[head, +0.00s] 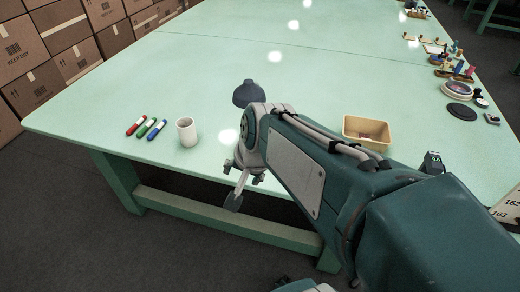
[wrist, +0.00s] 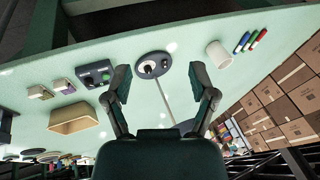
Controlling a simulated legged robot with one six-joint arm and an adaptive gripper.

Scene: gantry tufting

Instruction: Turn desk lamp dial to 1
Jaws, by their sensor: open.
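The desk lamp's dark conical shade (head: 248,93) shows in the head view just beyond my wrist; my arm hides its base there. In the wrist view the round dark lamp base (wrist: 140,57) lies ahead, with a pale round dial (wrist: 149,67) on it and a thin stem running back toward me. The dial's markings are too small to read. My gripper (wrist: 160,76) is open and empty, its two fingers spread either side of the lamp base and apart from it. In the head view my gripper (head: 240,185) hangs by the table's near edge.
A tan tray (head: 367,131) is to the right. A dark box with buttons (wrist: 97,77) sits beside the lamp base in the wrist view.

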